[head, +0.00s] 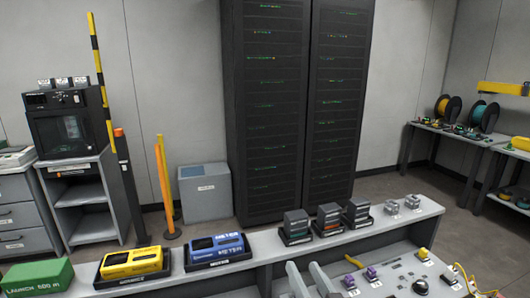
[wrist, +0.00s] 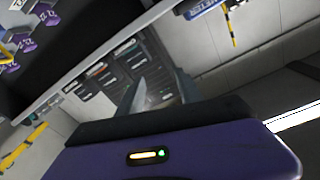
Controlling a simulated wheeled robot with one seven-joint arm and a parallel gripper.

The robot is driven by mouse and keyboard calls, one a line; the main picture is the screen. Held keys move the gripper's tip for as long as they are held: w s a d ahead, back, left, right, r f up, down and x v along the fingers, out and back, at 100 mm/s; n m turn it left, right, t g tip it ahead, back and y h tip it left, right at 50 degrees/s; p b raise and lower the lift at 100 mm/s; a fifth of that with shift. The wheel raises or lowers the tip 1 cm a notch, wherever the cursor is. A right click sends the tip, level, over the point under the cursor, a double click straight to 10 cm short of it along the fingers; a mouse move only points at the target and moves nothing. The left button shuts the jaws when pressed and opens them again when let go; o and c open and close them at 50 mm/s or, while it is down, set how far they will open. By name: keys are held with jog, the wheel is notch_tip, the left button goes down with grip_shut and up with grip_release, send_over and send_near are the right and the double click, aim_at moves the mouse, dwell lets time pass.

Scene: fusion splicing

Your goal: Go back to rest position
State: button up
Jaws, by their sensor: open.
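My gripper (wrist: 158,90) shows in the wrist view. Its purple body with a small lit indicator fills the bottom, with a dark bar and grey fingers above it. It is open, and I see nothing held between the fingers. The wrist view is steeply tilted, with a bench edge and wall beyond the fingers.
A grey bench (head: 265,247) crosses the front, bearing a yellow case (head: 131,263), a blue case (head: 217,247) and dark module stacks (head: 297,224). A green box (head: 38,279) is at lower left. Purple connectors (head: 371,271) sit on the work surface. A black rack (head: 290,110) stands behind.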

jog(key=s+d+f+g+h, duration=0.1)
jog(key=s+d+f, duration=0.2)
jog(key=s, duration=1.1)
jog(key=s+d+f+g+h, duration=0.1)
jog(key=s+d, duration=0.3)
jog(key=s, duration=1)
jog(key=s+d+f+g+h, duration=0.1)
jog(key=s+d+f, duration=0.3)
jog(key=s, duration=1)
jog(key=shift+s+d+f+n+h, duration=0.25)
jog(key=shift+s+f+n+h, duration=0.1)
jog(key=shift+h, duration=0.55)
jog(key=shift+w, duration=0.1)
